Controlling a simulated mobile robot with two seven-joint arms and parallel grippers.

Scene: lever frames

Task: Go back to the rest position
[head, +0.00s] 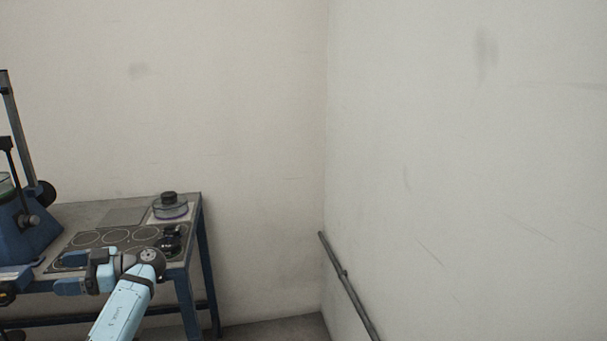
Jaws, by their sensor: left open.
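My left gripper (60,272) is at the lower left of the head view, over the front part of a blue-legged table. Its two blue fingers point left and stand apart, with nothing visible between them. My light blue left forearm comes up from the bottom edge and hides part of the table's front. My right gripper is not in view.
The table (187,268) carries a blue lever frame (30,232) at the far left, partly cut off, a dark panel with several circles (88,239), and a black-knobbed round container (170,210) at the back right. A rail (345,281) runs along the right wall. Floor right of the table looks clear.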

